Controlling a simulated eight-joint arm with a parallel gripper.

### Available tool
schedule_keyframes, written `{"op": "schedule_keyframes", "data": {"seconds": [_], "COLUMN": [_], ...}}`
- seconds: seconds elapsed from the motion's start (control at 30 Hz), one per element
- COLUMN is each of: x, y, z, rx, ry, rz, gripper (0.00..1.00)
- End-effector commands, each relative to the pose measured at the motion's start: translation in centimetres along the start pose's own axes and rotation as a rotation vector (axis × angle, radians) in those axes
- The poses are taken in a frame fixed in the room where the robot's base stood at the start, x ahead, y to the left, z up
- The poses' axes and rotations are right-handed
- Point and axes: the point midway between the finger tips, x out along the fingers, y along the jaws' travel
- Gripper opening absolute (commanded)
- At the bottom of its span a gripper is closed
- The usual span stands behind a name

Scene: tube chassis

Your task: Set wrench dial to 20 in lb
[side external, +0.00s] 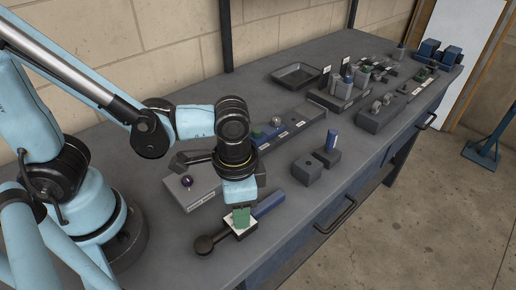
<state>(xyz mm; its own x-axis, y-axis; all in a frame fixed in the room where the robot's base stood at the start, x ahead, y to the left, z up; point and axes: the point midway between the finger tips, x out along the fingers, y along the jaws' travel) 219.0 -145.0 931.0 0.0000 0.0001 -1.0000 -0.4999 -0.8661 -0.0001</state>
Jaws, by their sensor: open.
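The wrench lies on the bench, with a dark round head (204,244) at the lower left and a blue handle (268,204) pointing to the upper right. A pale square plate (240,231) shows on its middle; this may be the dial face, but no numbers can be read. My gripper (241,209) points down directly above this plate and is open. A green piece (241,217) shows at its lower end, over the plate. I cannot tell whether it is a fingertip or the dial knob, or whether they touch. My gripper hides part of the wrench.
Two dark blocks, one holding a blue cylinder (331,140), stand to the right. A shallow tray (297,75) and several racked tools lie farther back. The front right bench top is clear.

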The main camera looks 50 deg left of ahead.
Motion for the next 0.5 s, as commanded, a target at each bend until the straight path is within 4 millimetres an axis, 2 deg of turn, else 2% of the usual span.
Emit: {"op": "schedule_keyframes", "data": {"seconds": [0.5], "x": [-6.2], "y": [0.0], "z": [0.1], "rx": [0.000], "ry": [0.000], "rz": [0.000], "gripper": [0.43]}}
